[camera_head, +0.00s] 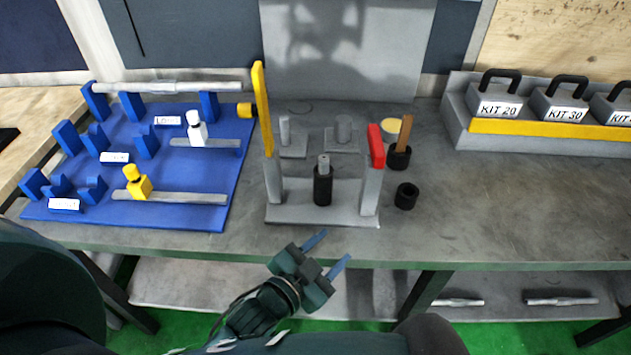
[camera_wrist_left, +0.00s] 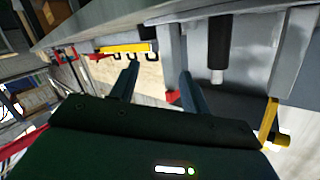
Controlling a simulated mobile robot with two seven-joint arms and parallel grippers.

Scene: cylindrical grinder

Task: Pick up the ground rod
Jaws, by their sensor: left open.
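A long grey rod (camera_head: 165,87) lies across the back holders of the blue rack (camera_head: 190,215) at the left of the bench. Other metal rods (camera_head: 560,300) lie on the lower shelf; which one is the ground rod I cannot tell. A black cylinder with a grey tip (camera_head: 323,186) stands upright between two grey posts at the middle; it also shows in the left wrist view (camera_wrist_left: 219,42). My left gripper (camera_head: 328,254) is open and empty in front of the bench edge, apart from everything. Its two fingers also show in the left wrist view (camera_wrist_left: 157,80). My right gripper is out of view.
A tall yellow piece (camera_head: 262,105) and a red piece (camera_head: 376,146) top the grey posts. Black cups (camera_head: 406,196) stand to their right, one holding a brown handle. Kit weights (camera_head: 497,100) sit back right. The bench's right front is clear.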

